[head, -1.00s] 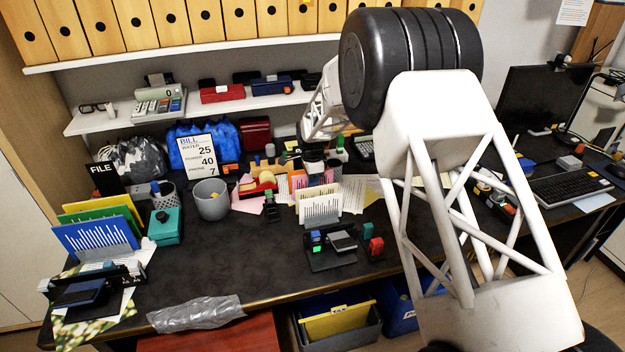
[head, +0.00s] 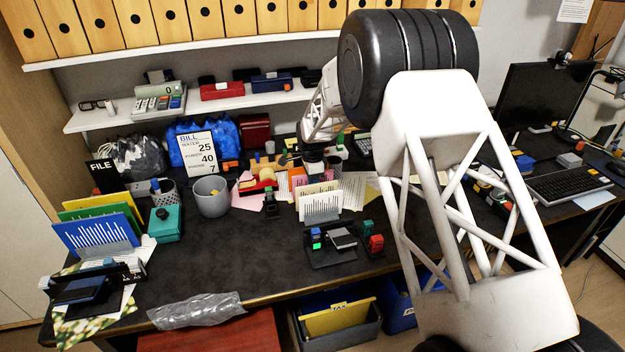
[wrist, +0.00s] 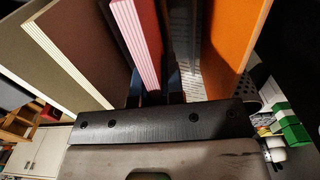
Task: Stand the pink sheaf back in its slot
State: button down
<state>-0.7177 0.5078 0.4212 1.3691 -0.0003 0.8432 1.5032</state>
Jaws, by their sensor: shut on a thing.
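The pink sheaf (wrist: 136,45) stands between the dark fingers of my gripper (wrist: 154,88) in the wrist view, its striped page edges facing the camera. My gripper is shut on it. A dark brown sheaf (wrist: 82,50) is to its left and an orange one (wrist: 232,45) to its right, both apart from it. In the head view, small pink and orange sheaves (head: 298,180) show below my wrist, behind a holder with white cards (head: 321,205). My fingertips are hard to make out there. The slot and the sheaf's lower end are hidden.
A grey cup (head: 211,197), a teal box (head: 166,225) and a rack of coloured folders (head: 97,232) stand on the left of the desk. A black stand with small blocks (head: 332,246) is at the front.

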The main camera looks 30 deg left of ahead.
jog(key=shift+f, duration=0.25)
jog(key=c, duration=1.1)
grip_release()
jog(key=shift+c, duration=0.2)
jog(key=shift+r, duration=3.95)
